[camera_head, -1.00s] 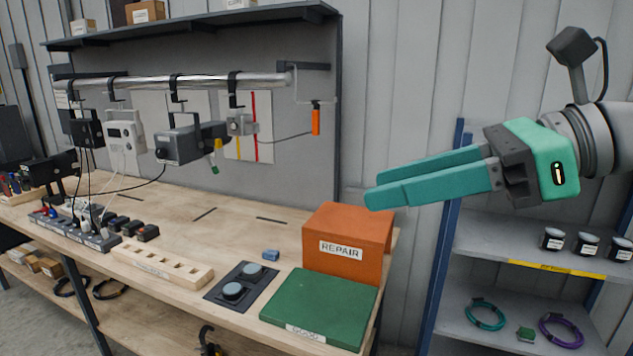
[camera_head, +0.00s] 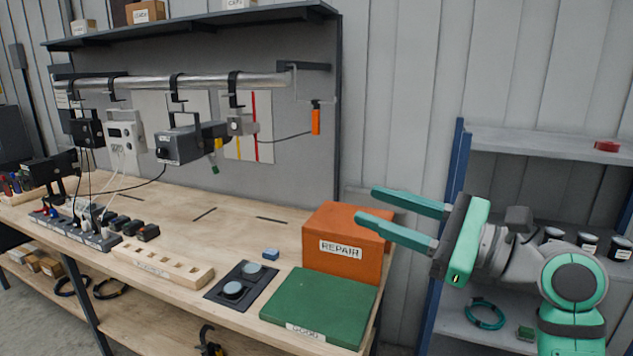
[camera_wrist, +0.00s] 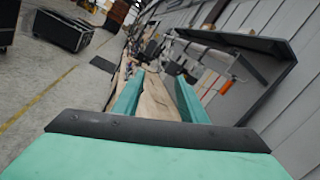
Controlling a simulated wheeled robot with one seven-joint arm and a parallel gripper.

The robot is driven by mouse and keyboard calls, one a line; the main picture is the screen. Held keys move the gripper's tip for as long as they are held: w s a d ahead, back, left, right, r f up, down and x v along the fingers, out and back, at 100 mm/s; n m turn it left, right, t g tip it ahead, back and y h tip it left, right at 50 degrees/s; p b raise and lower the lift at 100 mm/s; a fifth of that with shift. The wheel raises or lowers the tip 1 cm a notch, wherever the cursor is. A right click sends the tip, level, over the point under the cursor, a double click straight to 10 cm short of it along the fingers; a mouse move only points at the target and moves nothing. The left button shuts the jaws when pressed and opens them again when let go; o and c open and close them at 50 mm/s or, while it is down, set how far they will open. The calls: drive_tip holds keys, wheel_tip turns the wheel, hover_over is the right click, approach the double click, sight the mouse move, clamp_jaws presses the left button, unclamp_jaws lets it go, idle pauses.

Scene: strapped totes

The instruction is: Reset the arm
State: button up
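My gripper (camera_head: 390,218) is on the right in the head view, its teal fingers pointing left. The fingers are apart with nothing between them, so it is open and empty. The fingertips are close to the top right of the orange REPAIR box (camera_head: 322,258) in the picture; I cannot tell how near they are in depth. In the wrist view the two fingers (camera_wrist: 158,95) also stand apart, with the wooden bench top (camera_wrist: 152,108) seen between them. My arm is bent at the lower right in front of the shelf.
A green board (camera_head: 318,308) lies on the bench before the REPAIR box. A wooden holder (camera_head: 160,266) and a dark plate with two round pads (camera_head: 240,285) lie left of it. A blue-framed shelf rack (camera_head: 530,143) stands at the right. Devices hang from a metal rail (camera_head: 150,84).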

drive_tip(key=w+a+f+m+t+h, duration=0.1)
drive_tip(key=w+f+t+h, duration=0.25)
drive_tip(key=f, duration=0.75)
drive_tip(key=w+a+f+m+t+h, duration=0.1)
drive_tip(key=w+f+t+h, duration=0.3)
drive_tip(key=f, duration=0.7)
drive_tip(key=s+a+f+t+h, duration=0.1)
drive_tip(key=s+a+f+h, duration=0.2)
drive_tip(key=f, duration=0.7)
drive_tip(key=s+a+f+h, duration=0.1)
drive_tip(key=s+f+h, duration=0.35)
drive_tip(key=f, duration=0.55)
drive_tip(key=s+a+f+n+g+h, duration=0.25)
drive_tip(key=s+f+n, duration=0.75)
drive_tip(key=s, duration=0.8)
drive_tip(key=s+a+n+g+y, duration=0.1)
drive_tip(key=s+a+n, duration=0.1)
drive_tip(key=s+n, duration=1)
drive_tip(key=s, duration=0.7)
drive_tip(key=shift+s+f, duration=0.3)
drive_tip(key=shift+s, duration=0.05)
